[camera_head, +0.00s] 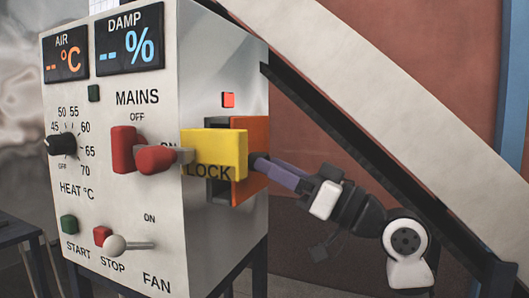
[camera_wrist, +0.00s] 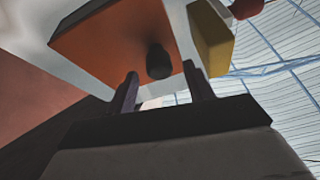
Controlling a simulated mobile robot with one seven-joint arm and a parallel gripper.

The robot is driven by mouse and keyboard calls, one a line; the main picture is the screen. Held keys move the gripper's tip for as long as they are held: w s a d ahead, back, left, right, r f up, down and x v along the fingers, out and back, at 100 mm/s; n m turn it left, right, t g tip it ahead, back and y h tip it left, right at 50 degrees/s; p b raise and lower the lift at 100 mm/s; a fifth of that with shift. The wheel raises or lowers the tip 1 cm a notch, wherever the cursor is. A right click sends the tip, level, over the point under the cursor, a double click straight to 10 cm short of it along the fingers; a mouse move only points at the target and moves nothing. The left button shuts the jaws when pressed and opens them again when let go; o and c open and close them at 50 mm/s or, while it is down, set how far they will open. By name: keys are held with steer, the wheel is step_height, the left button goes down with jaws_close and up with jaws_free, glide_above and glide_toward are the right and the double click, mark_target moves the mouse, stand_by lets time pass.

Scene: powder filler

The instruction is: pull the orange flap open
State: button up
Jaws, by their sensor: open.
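The orange flap (camera_head: 258,135) is on the right side face of the white cabinet, partly hidden behind the yellow LOCK block (camera_head: 222,147). It looks closed, though its edges are partly covered. In the wrist view the flap (camera_wrist: 105,42) fills the upper left, with a dark round knob (camera_wrist: 158,62) on its face. The yellow block (camera_wrist: 211,38) shows just right of it. My gripper (camera_head: 256,164) reaches in from the right, at the flap. In the wrist view my gripper (camera_wrist: 160,72) is open, one finger on each side of the knob; contact cannot be told.
The cabinet front has a red MAINS switch (camera_head: 124,149), a red knob (camera_head: 155,160) beside the yellow block, a heat dial (camera_head: 61,144) and a fan lever (camera_head: 117,244). A pale sloping chute (camera_head: 400,100) with a dark rail runs above my arm.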

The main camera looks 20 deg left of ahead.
steer(key=shift+x, duration=1.45)
steer(key=shift+w, duration=0.1)
steer(key=shift+c, duration=0.2)
jaws_close()
